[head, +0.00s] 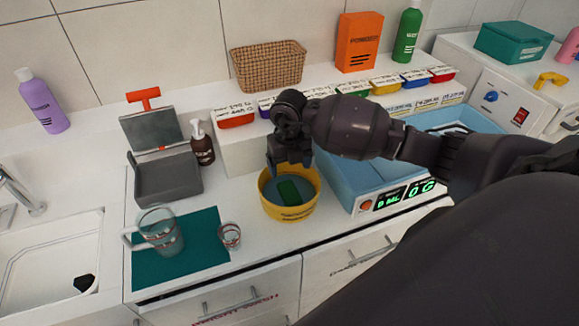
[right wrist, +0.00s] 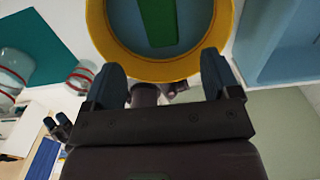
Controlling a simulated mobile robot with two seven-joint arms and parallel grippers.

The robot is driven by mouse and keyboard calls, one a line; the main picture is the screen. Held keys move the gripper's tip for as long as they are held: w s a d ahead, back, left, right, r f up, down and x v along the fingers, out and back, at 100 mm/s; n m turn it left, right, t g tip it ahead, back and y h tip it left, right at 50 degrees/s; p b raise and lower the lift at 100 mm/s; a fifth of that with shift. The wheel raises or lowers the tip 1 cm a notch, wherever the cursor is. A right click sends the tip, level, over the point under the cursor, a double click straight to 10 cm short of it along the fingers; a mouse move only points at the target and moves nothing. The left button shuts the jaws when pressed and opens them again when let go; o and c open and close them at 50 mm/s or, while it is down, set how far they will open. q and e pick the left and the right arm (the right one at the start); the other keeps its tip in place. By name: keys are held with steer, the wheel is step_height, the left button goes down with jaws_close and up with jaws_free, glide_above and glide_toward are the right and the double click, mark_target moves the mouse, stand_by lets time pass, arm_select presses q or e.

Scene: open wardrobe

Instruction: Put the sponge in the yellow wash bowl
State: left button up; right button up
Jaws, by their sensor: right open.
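The yellow wash bowl (head: 289,211) stands on the white counter, left of the blue tray. A green block, which looks like the sponge (head: 289,191), lies inside it on a blue-grey surface; it also shows in the right wrist view (right wrist: 158,22). My right gripper (head: 290,164) is over the bowl's back part, open and empty, fingers pointing down. In the right wrist view its fingers (right wrist: 160,75) straddle the near rim of the bowl (right wrist: 150,66), apart from the sponge. A small dark two-pronged part at lower left may be my left gripper (right wrist: 58,122).
A glass mug (head: 160,231) and a small cup (head: 230,235) stand left of the bowl by a teal mat (head: 190,262). A blue scale tray (head: 350,178) is close on the right. A white ledge with coloured bins is behind.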

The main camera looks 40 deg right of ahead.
steer(key=shift+r+p, duration=0.3)
steer(key=shift+r, duration=0.6)
